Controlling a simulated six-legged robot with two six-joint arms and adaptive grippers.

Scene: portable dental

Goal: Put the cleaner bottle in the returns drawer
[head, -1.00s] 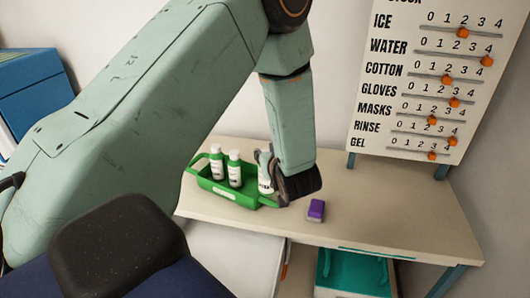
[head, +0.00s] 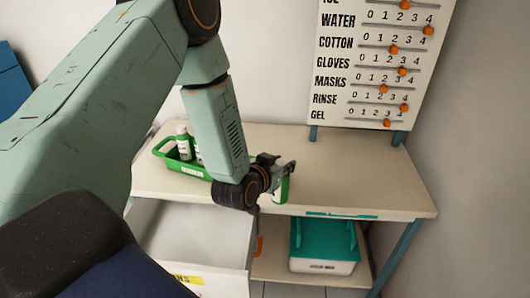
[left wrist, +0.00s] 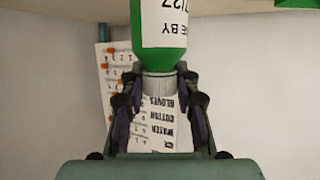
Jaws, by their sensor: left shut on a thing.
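In the left wrist view the fingers (left wrist: 160,85) close around the grey neck of the bottle (left wrist: 161,35). Its label shows part of a use-by text; its product name does not show. The returns drawer (head: 205,235) is pulled open and looks empty inside, left of and lower than the gripper. Its yellow label (head: 187,280) shows only its last letters. My right gripper is not in view.
A white bin with a teal lid (head: 323,242) sits on the lower shelf. A stock board (head: 375,65) stands behind. The bench's right side is clear.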

